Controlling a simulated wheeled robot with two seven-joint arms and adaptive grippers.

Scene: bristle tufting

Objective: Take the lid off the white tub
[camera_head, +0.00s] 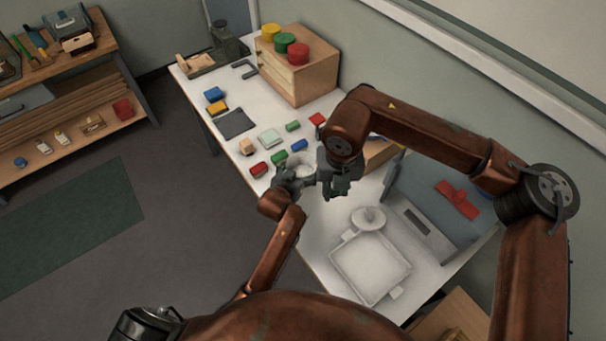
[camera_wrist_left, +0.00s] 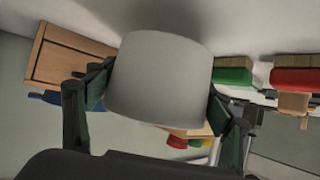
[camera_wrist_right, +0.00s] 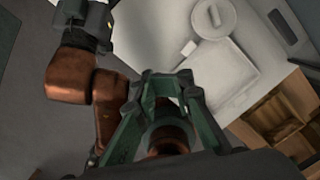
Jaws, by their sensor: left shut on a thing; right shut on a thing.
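The white tub (camera_head: 303,167) is held by my left gripper (camera_head: 296,181) above the table's near edge. In the left wrist view the tub (camera_wrist_left: 160,80) is a plain pale cylinder between the two fingers, and no separate lid can be made out on it. My right gripper (camera_head: 338,188) is close to the right of it, apart from the tub. In the right wrist view the right gripper's fingers (camera_wrist_right: 170,85) are drawn together on something that I cannot make out. A round white disc with a raised middle (camera_head: 369,218) lies on the table beside the tray.
A white tray (camera_head: 346,267) lies on the near right of the table. Several coloured blocks, such as a red one (camera_head: 259,169), are to the left. A wooden drawer box (camera_head: 320,78) with coloured discs stands behind. A grey-blue panel (camera_head: 415,190) stands at the right.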

